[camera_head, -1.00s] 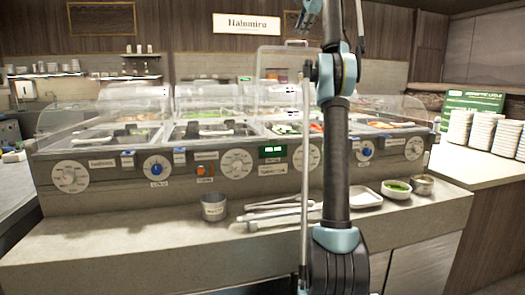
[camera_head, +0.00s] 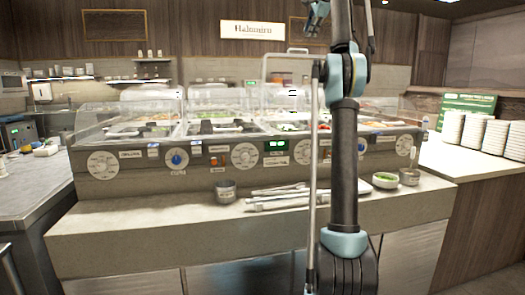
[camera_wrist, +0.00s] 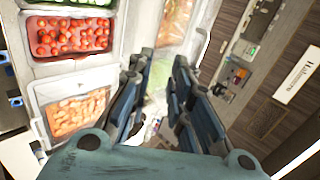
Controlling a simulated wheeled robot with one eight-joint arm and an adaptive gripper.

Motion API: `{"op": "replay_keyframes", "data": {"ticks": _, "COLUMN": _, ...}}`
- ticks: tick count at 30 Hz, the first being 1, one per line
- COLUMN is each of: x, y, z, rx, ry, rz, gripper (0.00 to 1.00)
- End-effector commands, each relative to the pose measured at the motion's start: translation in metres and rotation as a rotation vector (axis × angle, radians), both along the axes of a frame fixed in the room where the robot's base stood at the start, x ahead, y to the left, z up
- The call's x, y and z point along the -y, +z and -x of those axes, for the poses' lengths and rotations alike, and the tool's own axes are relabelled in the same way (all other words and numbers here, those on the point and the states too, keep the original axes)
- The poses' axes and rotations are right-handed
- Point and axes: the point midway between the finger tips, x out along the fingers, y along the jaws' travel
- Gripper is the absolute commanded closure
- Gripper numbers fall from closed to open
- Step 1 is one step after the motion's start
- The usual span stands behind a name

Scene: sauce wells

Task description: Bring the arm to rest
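My arm (camera_head: 343,180) rises upright through the head view, in front of the sauce-well counter (camera_head: 150,230). Part of my gripper shows at the top edge of the head view, cut off by the frame. In the wrist view my gripper (camera_wrist: 161,64) has its two dark fingers apart, with nothing between them. Below it in that view are a pan of red tomatoes (camera_wrist: 68,38) and a pan of orange pieces (camera_wrist: 75,112). The gripper touches none of them.
Clear covers (camera_head: 110,118) stand over the wells. A metal cup (camera_head: 225,192), tongs (camera_head: 275,203) and a bowl with green content (camera_head: 386,181) sit on the front ledge. Plate stacks (camera_head: 475,132) stand at right.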

Motion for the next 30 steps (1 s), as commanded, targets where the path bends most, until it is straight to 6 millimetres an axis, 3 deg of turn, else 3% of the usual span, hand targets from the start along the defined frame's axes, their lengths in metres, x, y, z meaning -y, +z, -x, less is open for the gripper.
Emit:
{"op": "replay_keyframes", "data": {"ticks": 11, "x": -0.015, "y": -0.014, "z": 0.015, "rx": -0.029, "ry": 0.088, "rz": 0.079, "gripper": 0.81}}
{"op": "replay_keyframes", "data": {"ticks": 17, "x": -0.020, "y": -0.034, "z": 0.033, "rx": -0.057, "ry": 0.159, "rz": 0.149, "gripper": 0.81}}
{"op": "replay_keyframes", "data": {"ticks": 23, "x": -0.026, "y": -0.073, "z": 0.064, "rx": -0.095, "ry": 0.262, "rz": 0.246, "gripper": 0.81}}
{"op": "replay_keyframes", "data": {"ticks": 30, "x": -0.033, "y": -0.137, "z": 0.112, "rx": -0.141, "ry": 0.390, "rz": 0.356, "gripper": 0.81}}
